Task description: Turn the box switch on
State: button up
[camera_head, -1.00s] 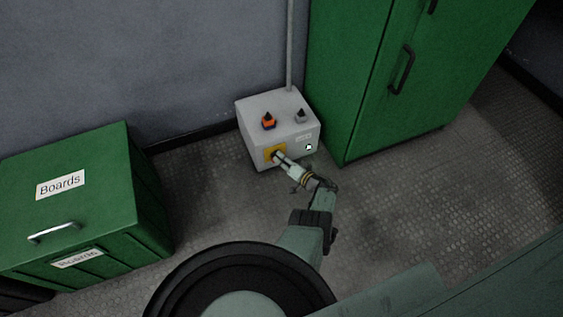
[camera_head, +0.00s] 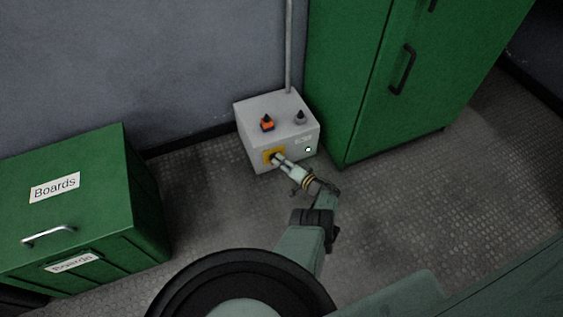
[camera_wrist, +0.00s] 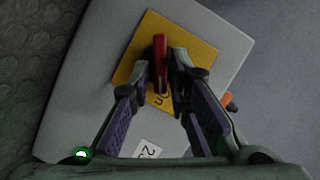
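The grey switch box (camera_head: 285,140) stands on the floor against the wall. A yellow plate (camera_wrist: 195,45) on its front carries a red switch handle (camera_wrist: 160,52); the plate also shows in the head view (camera_head: 266,157). Part of the word "On" is readable on the plate beside the handle. My gripper (camera_wrist: 161,68) reaches the plate from the front, with its fingertips close on both sides of the red handle, apparently gripping it. The fingers hide part of the handle and plate. A small light (camera_head: 308,149) on the box front looks lit, green in the wrist view (camera_wrist: 82,154).
A tall green cabinet (camera_head: 350,90) stands close on the right. A green cabinet labelled Boards (camera_head: 90,210) is at the left. Floor in front of the box is open.

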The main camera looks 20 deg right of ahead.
jog(key=shift+o, duration=1.2)
jog(key=shift+r, duration=0.1)
